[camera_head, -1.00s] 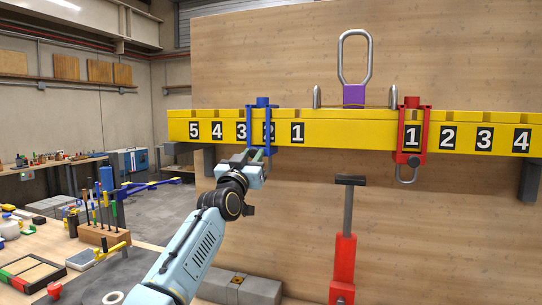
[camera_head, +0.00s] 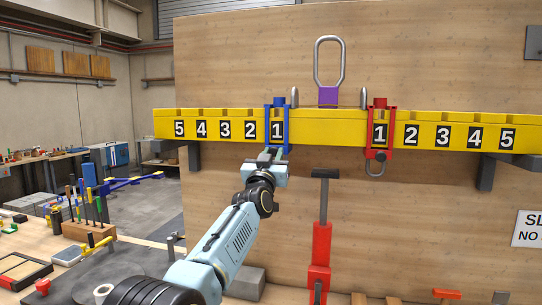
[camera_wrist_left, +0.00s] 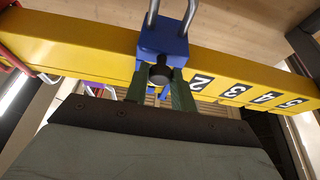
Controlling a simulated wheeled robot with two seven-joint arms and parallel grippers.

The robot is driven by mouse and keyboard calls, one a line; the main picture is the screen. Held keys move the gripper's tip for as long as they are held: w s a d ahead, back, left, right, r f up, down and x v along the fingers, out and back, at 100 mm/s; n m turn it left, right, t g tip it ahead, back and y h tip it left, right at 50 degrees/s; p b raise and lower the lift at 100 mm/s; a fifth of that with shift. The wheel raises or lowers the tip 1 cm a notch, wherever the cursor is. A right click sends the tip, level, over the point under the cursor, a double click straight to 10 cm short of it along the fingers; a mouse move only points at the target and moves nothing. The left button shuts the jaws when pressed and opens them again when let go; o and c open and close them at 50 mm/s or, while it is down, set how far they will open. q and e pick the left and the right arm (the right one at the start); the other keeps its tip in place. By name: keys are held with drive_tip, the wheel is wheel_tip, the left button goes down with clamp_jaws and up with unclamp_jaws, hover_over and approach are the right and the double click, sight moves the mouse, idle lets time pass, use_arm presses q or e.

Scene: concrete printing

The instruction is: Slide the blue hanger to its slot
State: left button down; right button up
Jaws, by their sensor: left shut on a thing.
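The blue hanger (camera_head: 279,102) straddles the yellow beam (camera_head: 330,127) left of its middle, framing the left number 1 in the head view. My left gripper (camera_head: 268,156) is shut on the hanger's lower part, just below the beam. In the left wrist view, the blue hanger (camera_wrist_left: 163,45) sits over the yellow beam (camera_wrist_left: 90,45), with my left gripper's fingers (camera_wrist_left: 160,92) on either side of its dark knob. The numbers 2 to 5 show beside it there; the 1 is not visible. My right gripper is out of view.
A red hanger (camera_head: 380,105) hangs at the right number 1. A steel lifting loop on a purple block (camera_head: 328,96) stands on the beam between the hangers, flanked by metal pins. A red post with a dark top (camera_head: 321,245) stands below. A wooden panel (camera_head: 420,70) is behind.

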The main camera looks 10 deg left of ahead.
use_arm(q)
drive_tip(key=shift+d+f, duration=0.1)
drive_tip(key=shift+d, duration=0.1)
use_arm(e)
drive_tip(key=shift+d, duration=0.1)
use_arm(q)
drive_tip(key=c, duration=1.3)
unclamp_jaws()
drive_tip(key=shift+d, duration=0.1)
drive_tip(key=shift+c, duration=0.2)
drive_tip(key=shift+o, duration=0.8)
drive_tip(key=shift+d, duration=0.1)
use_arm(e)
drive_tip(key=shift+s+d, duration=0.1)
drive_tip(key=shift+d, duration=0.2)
use_arm(q)
drive_tip(key=shift+a, duration=0.2)
drive_tip(key=shift+s, duration=0.15)
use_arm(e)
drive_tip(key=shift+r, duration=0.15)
